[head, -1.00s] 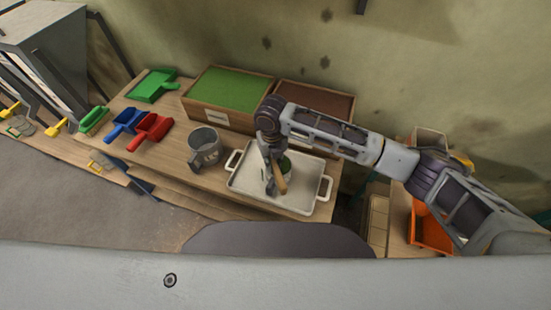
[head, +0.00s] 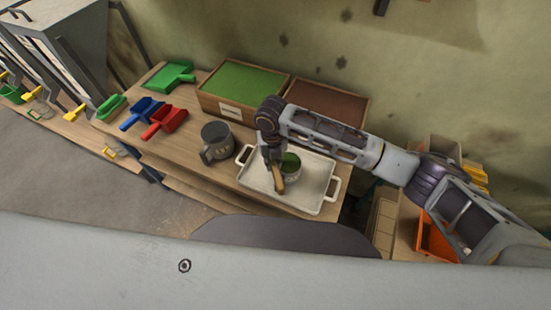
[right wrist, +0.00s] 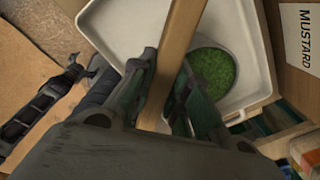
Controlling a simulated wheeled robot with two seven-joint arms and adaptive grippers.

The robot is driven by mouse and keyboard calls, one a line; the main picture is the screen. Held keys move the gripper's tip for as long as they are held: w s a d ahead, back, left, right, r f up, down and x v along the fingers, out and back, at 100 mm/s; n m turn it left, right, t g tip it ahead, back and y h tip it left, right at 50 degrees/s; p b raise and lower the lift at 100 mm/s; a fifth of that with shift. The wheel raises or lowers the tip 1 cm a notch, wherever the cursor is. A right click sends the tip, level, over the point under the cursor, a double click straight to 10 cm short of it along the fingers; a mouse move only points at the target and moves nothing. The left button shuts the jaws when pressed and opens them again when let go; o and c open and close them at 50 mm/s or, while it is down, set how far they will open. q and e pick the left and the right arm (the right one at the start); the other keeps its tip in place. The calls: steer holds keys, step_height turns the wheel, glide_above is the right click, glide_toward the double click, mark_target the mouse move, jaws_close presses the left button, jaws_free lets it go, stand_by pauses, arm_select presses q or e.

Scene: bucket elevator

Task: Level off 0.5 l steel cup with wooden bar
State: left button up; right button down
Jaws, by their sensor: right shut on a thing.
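A small steel cup (head: 292,172) stands in the white tray (head: 318,193), filled with green grain that also shows in the right wrist view (right wrist: 212,72). My right gripper (head: 271,160) is shut on the wooden bar (head: 279,184). In the right wrist view the bar (right wrist: 176,50) runs between the fingers, to the left of most of the green surface. A finger covers part of the cup there. Whether the bar touches the rim I cannot tell.
A larger grey steel jug (head: 216,139) stands left of the tray. Red (head: 163,122), blue (head: 143,111) and green (head: 170,76) scoops lie further left. Boxes of green (head: 245,82) and brown (head: 325,106) grain stand behind. An orange bin (head: 436,240) is at the right.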

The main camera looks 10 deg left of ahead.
steer(key=shift+s+a, duration=0.15)
steer(key=shift+a, duration=0.2)
steer(key=shift+r, duration=0.2)
steer(key=shift+s+a+r+p, duration=0.1)
steer(key=shift+a+r+p, duration=0.1)
steer(key=shift+r+p, duration=0.8)
steer(key=shift+s+a+r+p, duration=0.1)
steer(key=shift+a+r+p, duration=0.05)
steer(key=shift+r+p, duration=0.8)
steer(key=shift+r, duration=0.2)
